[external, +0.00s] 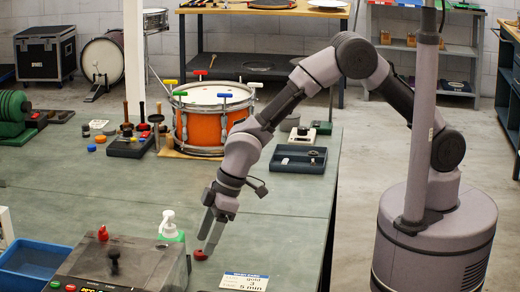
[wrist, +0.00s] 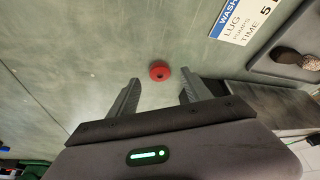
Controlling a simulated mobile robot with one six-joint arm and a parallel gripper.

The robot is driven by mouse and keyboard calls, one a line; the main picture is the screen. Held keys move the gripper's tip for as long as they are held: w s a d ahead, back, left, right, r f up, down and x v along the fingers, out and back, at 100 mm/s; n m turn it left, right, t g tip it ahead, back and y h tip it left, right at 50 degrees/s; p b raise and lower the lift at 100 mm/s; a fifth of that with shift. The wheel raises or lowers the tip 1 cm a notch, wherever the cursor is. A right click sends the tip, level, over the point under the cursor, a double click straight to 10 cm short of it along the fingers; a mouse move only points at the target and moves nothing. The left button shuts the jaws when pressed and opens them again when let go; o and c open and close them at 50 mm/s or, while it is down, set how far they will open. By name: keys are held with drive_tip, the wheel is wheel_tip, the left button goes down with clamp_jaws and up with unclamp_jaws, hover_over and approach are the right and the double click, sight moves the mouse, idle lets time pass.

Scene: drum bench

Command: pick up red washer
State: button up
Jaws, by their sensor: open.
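The red washer (wrist: 160,71) lies flat on the green bench top (wrist: 120,45), a small red ring with a dark centre. In the external view the red washer (external: 200,255) sits right at my fingertips, near the front of the bench. My gripper (wrist: 156,92) is open, its two dark fingers apart, and nothing is between them. In the wrist view the washer is just beyond the fingertips, roughly centred between them. In the external view my gripper (external: 209,243) points down at the bench; whether it touches the washer cannot be told.
A white printed card (external: 244,281) lies close right of the washer. An orange drum (external: 205,128) and a dark tray (external: 298,158) stand farther back. The middle of the bench is clear.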

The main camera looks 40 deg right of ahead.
sight(201, 255)
drive_tip(key=x, duration=0.2)
drive_tip(key=shift+w+a+f, duration=0.1)
drive_tip(key=shift+a+f, duration=0.1)
drive_tip(key=shift+f, duration=0.1)
drive_tip(key=shift+r, duration=0.1)
clamp_jaws()
